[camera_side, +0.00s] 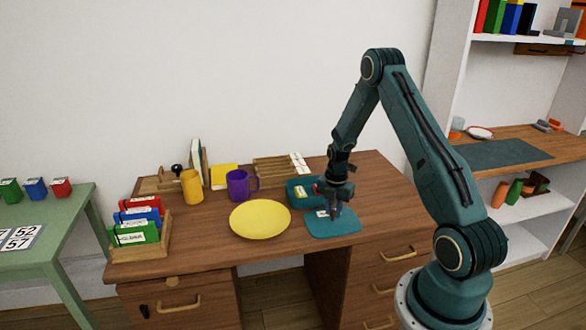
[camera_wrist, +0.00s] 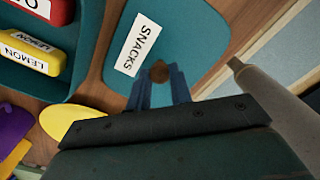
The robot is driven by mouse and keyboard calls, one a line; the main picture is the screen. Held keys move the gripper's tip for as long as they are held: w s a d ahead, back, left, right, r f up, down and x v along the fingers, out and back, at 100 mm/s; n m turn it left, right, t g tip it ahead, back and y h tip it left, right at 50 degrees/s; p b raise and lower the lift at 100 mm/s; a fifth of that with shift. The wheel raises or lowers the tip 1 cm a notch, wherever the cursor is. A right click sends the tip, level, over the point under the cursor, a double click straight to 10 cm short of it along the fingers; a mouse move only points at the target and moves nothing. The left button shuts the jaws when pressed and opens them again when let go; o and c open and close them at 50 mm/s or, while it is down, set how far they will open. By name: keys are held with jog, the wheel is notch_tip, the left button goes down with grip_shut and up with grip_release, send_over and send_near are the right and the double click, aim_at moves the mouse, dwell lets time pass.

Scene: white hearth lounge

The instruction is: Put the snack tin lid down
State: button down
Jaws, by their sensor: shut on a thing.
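The snack tin lid (camera_side: 345,226) is a flat teal plate with rounded corners, to the right of the yellow plate in the side view. In the wrist view the lid (camera_wrist: 196,42) bears a white SNACKS label and a round brown knob (camera_wrist: 160,73). My gripper (camera_side: 331,211) points down over the lid. In the wrist view my gripper (camera_wrist: 160,82) is shut on the knob. The lid looks level, at or very near the desk top; I cannot tell whether it touches. The open teal tin (camera_side: 291,192) stands just behind, with red and yellow packs inside.
On the wooden desk (camera_side: 275,258) are a yellow plate (camera_side: 260,220), a purple mug (camera_side: 238,186), a yellow cup (camera_side: 192,187) and a file rack (camera_side: 139,248). A wooden rack (camera_side: 275,172) stands behind the tin. Bare desk lies right of the lid.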

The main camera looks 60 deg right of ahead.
aim_at(333, 211)
jog(key=shift+f, duration=0.1)
jog(key=c, duration=1.3)
grip_release()
jog(key=shift+o, duration=0.2)
notch_tip(333, 211, up, 12)
jog(key=shift+r, duration=0.2)
